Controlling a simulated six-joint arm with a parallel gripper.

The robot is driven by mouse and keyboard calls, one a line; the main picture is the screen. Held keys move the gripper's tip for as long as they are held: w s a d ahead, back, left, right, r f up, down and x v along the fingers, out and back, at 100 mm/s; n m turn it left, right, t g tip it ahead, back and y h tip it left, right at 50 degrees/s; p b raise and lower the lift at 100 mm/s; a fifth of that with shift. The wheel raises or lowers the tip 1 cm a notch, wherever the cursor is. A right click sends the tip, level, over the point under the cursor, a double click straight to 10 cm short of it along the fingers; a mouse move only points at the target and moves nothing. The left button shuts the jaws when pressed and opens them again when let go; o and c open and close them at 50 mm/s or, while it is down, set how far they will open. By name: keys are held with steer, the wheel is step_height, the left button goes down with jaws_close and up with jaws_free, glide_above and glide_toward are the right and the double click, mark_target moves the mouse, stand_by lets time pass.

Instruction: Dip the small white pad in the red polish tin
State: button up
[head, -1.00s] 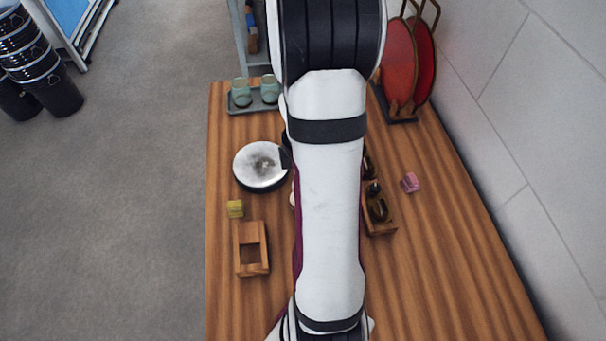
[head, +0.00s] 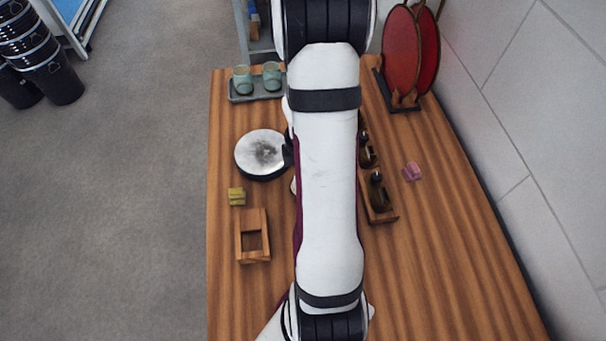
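My white arm (head: 328,180) runs down the middle of the head view and covers the centre of the table. My gripper is not visible; the arm hides that part of the scene. I cannot make out the red polish tin. A small pale piece (head: 293,186) peeks out at the arm's left edge, too little of it to tell whether it is the white pad. A round white disc (head: 262,150) with a dark smudge and a black rim lies left of the arm. A dark shape (head: 288,152) touches its right side in this view; I cannot tell what it is.
A yellow block (head: 237,196) and a wooden frame (head: 253,252) lie left. A wooden rack (head: 383,217) with dark bottles (head: 377,190) and a pink block (head: 412,171) lie right. A cup tray (head: 258,97) and red discs (head: 402,55) stand at the back. The front right is clear.

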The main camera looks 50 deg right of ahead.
steer(key=shift+f, duration=0.55)
stand_by(1.1)
steer(key=shift+r, duration=3.55)
steer(key=shift+w+a+r, duration=0.1)
steer(key=shift+w+r, duration=0.05)
steer(key=shift+w, duration=0.15)
steer(key=w+a+r+m, duration=0.4)
steer(key=w+a+r, duration=0.4)
steer(key=w, duration=0.1)
steer(key=w+a+r+m, duration=0.2)
steer(key=a+r, duration=0.3)
steer(key=a, duration=0.2)
steer(key=w+a+r+m, duration=0.2)
steer(key=a+r+m, duration=0.1)
steer(key=a+r, duration=0.2)
steer(key=a, duration=0.2)
steer(key=shift+w+a+r+m, duration=0.25)
steer(key=shift+a+r+m, duration=0.05)
steer(key=shift+a, duration=0.1)
